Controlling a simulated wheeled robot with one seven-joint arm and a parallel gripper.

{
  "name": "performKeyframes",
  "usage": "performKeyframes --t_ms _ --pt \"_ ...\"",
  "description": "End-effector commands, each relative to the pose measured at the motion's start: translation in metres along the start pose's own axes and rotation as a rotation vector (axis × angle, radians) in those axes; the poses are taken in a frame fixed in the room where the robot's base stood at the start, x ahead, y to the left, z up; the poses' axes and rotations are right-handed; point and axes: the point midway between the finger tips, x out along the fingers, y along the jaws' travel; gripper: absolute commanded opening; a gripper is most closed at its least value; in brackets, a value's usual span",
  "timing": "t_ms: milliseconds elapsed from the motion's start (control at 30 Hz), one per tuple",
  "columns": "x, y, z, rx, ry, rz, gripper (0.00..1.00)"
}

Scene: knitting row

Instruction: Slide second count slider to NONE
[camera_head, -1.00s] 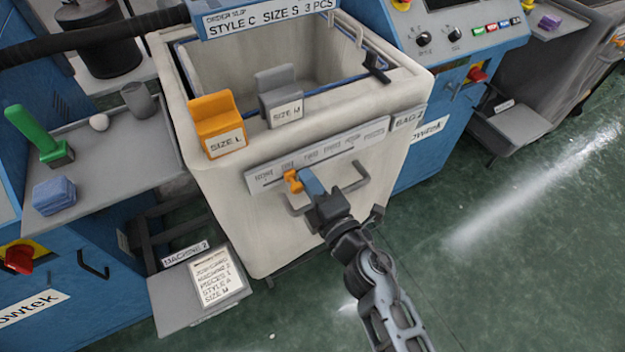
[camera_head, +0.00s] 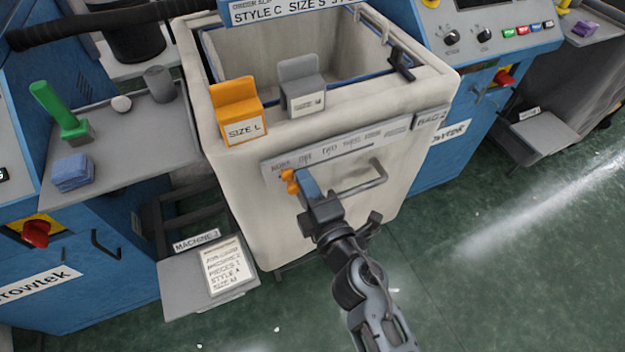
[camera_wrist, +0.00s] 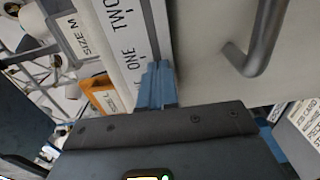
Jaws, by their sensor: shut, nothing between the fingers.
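The count slider strip (camera_head: 345,146) runs along the upper front of the cream bag cart labelled BAG 2 (camera_head: 431,121). Its printed words start with NONE at the left, then ONE and TWO. The orange slider knob (camera_head: 289,180) sits at the strip's left end, below and close to NONE. My gripper (camera_head: 303,178) is shut and empty, with its blue fingers against or just beside the knob's right side; contact is not clear. In the wrist view the fingertips (camera_wrist: 158,72) are by the strip near ONE; the knob is hidden there.
A metal handle (camera_head: 365,182) sticks out of the cart just right of my gripper. An orange SIZE L tag (camera_head: 237,112) and a grey SIZE M tag (camera_head: 302,88) stand on the cart's rim. A job card (camera_head: 226,267) lies on a low shelf at lower left.

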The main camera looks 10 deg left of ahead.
Motion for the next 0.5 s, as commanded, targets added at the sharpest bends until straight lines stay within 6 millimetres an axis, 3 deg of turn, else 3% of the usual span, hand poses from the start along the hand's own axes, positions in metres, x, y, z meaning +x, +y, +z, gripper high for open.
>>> performKeyframes --t_ms 500 --pt "0.000 0.001 0.008 -0.002 -0.002 0.000 0.00"
